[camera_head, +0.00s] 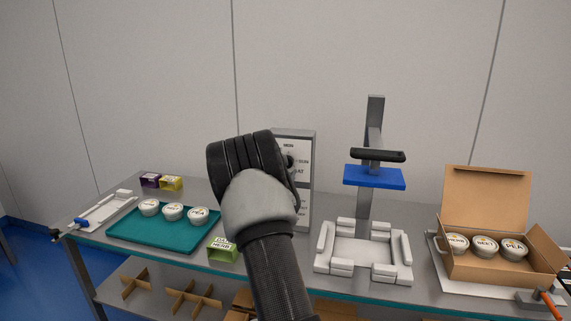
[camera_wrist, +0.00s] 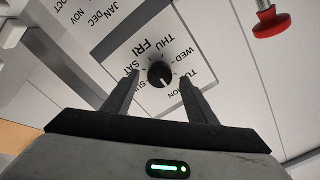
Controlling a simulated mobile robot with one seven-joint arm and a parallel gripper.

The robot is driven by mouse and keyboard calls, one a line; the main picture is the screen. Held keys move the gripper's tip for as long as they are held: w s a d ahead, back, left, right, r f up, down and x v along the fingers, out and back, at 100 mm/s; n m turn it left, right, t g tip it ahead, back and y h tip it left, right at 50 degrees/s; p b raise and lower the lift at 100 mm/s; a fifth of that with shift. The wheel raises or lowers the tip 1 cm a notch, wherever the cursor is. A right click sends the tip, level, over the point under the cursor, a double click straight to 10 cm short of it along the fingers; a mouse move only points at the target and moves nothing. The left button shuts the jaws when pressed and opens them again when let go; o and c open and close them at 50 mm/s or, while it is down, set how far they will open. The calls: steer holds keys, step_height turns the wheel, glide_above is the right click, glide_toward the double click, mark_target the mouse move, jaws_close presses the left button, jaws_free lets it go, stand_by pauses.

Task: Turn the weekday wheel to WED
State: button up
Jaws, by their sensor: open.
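The weekday wheel is a black round knob (camera_wrist: 160,75) on a white dial plate (camera_wrist: 118,45), with day names around it. WED (camera_wrist: 183,53) is at the knob's upper right; THU, FRI, SAT and SUN also show. A small pale mark sits on the knob's lower part, towards my gripper; its exact day is hard to tell. My gripper (camera_wrist: 153,82) is open, one finger on each side of the knob, with gaps visible.
A red button (camera_wrist: 271,22) and a month dial lie near the wheel. On the bench are a teal tray (camera_head: 125,236) with cups, a green box (camera_head: 222,250), a press with a blue plate (camera_head: 375,178), and an open carton (camera_head: 487,203) with cups.

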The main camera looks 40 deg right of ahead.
mark_target(286, 164)
steer(key=shift+x, duration=1.55)
steer(key=shift+c, duration=0.3)
steer(key=c, duration=1)
steer(key=shift+n, duration=0.3)
